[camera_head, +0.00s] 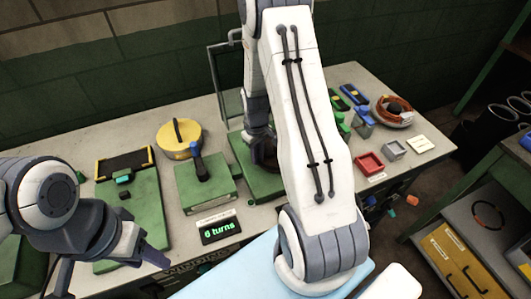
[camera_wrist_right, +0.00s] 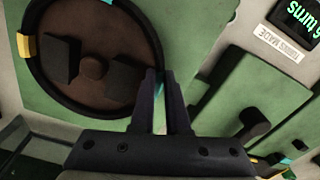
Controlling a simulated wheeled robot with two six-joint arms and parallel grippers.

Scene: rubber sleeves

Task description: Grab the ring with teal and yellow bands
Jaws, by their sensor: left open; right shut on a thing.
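In the right wrist view a large dark ring (camera_wrist_right: 40,92) with a yellow band and a teal band lies around a brown disc (camera_wrist_right: 88,75) on a green board. The disc has dark raised blocks. My right gripper (camera_wrist_right: 160,82) is at the ring's edge, its fingers close together and shut on the ring's rim. In the head view my right arm hides most of this ring and gripper.
A display reading "6 turns" (camera_head: 219,230) stands at the bench front. A green box with a dark handle (camera_head: 203,182), a yellow round thing (camera_head: 179,139) and a green board (camera_head: 128,215) lie left. Another ring (camera_head: 488,215) lies on the side shelf.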

